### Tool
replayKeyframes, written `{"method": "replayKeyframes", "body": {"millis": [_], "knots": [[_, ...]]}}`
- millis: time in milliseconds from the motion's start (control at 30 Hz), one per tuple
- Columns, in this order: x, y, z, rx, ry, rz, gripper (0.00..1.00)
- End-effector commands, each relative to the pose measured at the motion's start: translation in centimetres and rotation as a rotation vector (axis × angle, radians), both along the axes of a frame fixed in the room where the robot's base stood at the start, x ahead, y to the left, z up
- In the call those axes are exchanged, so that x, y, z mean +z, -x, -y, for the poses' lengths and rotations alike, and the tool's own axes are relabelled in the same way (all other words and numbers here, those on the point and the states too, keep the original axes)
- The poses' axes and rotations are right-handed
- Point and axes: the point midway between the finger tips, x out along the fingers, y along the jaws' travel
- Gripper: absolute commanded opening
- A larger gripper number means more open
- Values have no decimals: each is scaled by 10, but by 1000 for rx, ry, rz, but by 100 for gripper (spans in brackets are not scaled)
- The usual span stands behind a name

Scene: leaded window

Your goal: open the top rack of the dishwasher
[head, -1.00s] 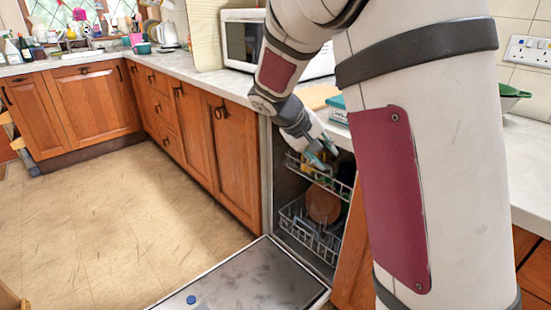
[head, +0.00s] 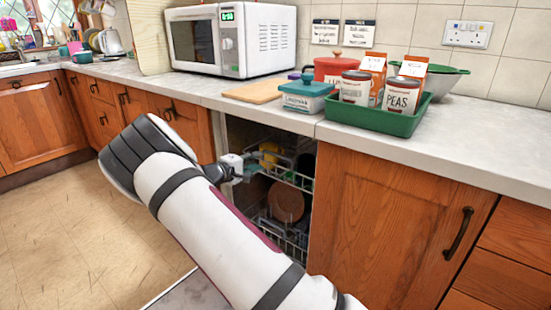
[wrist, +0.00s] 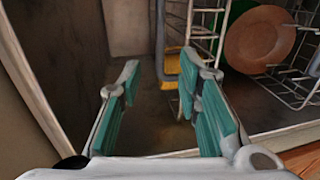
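The dishwasher (head: 232,130) stands open under the counter. Its top rack (head: 290,180), of pale wire, sits inside the cavity with a yellow item (head: 268,156) in it. My gripper (head: 238,164) is at the left side of the opening, beside the top rack's front. In the wrist view, my gripper (wrist: 162,70) is open, its teal-padded fingers apart and empty. The top rack's wire (wrist: 204,38) and the yellow item (wrist: 172,76) show just beyond the fingertips. I cannot tell whether a finger touches the rack.
The dishwasher door (head: 190,296) is lowered at the bottom, partly hidden by my arm. The lower rack (head: 292,232) holds a brown plate (head: 286,201). A cabinet (head: 390,225) adjoins at the right. A green tray (head: 372,122) and a microwave (head: 265,42) stand on the counter.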

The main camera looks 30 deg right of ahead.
Motion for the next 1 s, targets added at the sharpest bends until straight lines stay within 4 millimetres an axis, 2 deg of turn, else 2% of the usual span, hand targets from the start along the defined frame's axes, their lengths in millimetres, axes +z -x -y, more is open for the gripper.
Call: {"method": "replayKeyframes", "body": {"millis": [300, 500, 700, 1000], "knots": [[-15, -20, 59, -4, -1, 0, 32], [-21, -31, 90, -2, -1, -1, 32], [-24, -37, 106, -2, 0, -2, 32], [-23, -39, 110, -1, -1, -2, 32]]}}
